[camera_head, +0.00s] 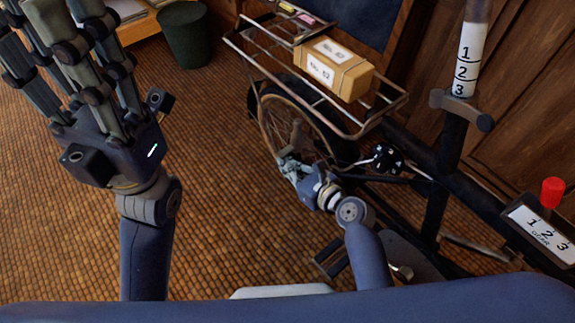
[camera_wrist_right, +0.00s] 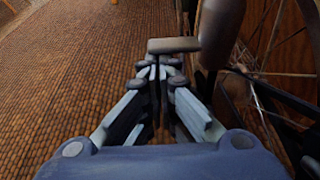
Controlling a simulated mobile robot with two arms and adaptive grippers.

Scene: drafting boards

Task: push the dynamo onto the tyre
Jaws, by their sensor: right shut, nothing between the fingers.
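The bicycle's rear tyre (camera_head: 266,133) stands upright under the rack in the head view. My right gripper (camera_head: 287,166) is low beside this wheel, and its fingers are shut and empty. In the right wrist view my right gripper's fingers (camera_wrist_right: 158,68) meet close together, with a flat grey-brown piece just beyond their tips. A rounded grey body beside the wheel there may be the dynamo, but I cannot tell for sure. In the head view the dynamo cannot be made out. My left gripper (camera_head: 75,50) is raised at the upper left, open, empty and far from the wheel.
A parcel (camera_head: 333,68) sits on the wire rack (camera_head: 262,62) above the wheel. The frame post carries a numbered white scale (camera_head: 470,60). A red knob (camera_head: 552,191) tops a numbered gear box at the right. A green bin (camera_head: 186,35) stands behind. The floor on the left is clear.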

